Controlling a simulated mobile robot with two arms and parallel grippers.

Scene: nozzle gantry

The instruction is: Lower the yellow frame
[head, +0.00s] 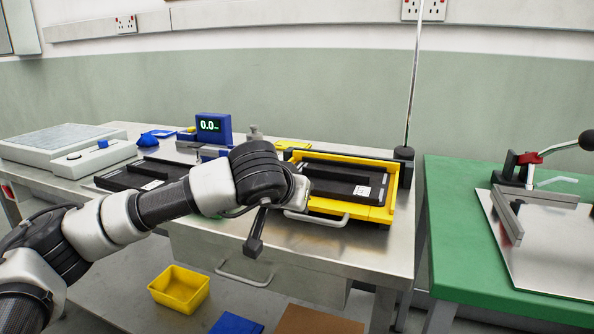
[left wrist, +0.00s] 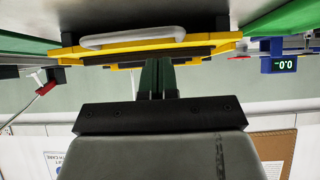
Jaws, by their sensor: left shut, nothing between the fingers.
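The yellow frame (head: 379,213) is at the right end of the steel bench, around a dark block with a white label (head: 340,183). Its pale handle (head: 315,220) sticks out at the front. In the left wrist view, which is upside down, the yellow frame (left wrist: 188,45) and handle (left wrist: 130,38) lie beyond my left gripper (left wrist: 157,66). Its fingers are together and empty, and appear apart from the handle. I cannot tell the frame's exact height. My right gripper is not in view.
A post with a tall rod (head: 411,100) stands at the frame's right back. A blue display (head: 214,127) and a dark tray (head: 118,180) are to the left. A green table (head: 455,230) stands right, across a gap. A yellow bin (head: 180,288) is below the bench.

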